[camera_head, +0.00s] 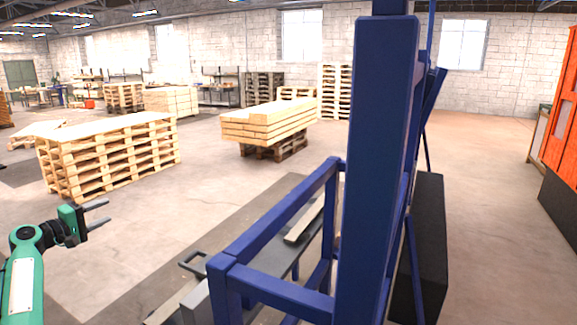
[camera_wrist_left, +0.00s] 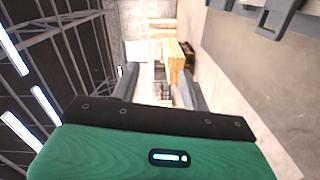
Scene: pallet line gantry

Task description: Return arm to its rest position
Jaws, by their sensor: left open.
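My left arm comes in at the lower left of the head view, green with a black wrist joint. Its gripper (camera_head: 103,214) points to the right, with two grey fingers apart and nothing between them. It is in free air, apart from the pallets and the blue frame. In the left wrist view the open gripper (camera_wrist_left: 157,92) shows its two fingers spread, with the hall behind the gap. My right gripper is in neither view.
A blue steel gantry frame (camera_head: 378,150) stands close at centre right. A stack of wooden pallets (camera_head: 108,155) stands at the left, and stacked boards (camera_head: 268,122) lie on a pallet farther back. An orange cabinet (camera_head: 563,110) is at the right edge. The floor (camera_head: 150,235) right of my gripper is clear.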

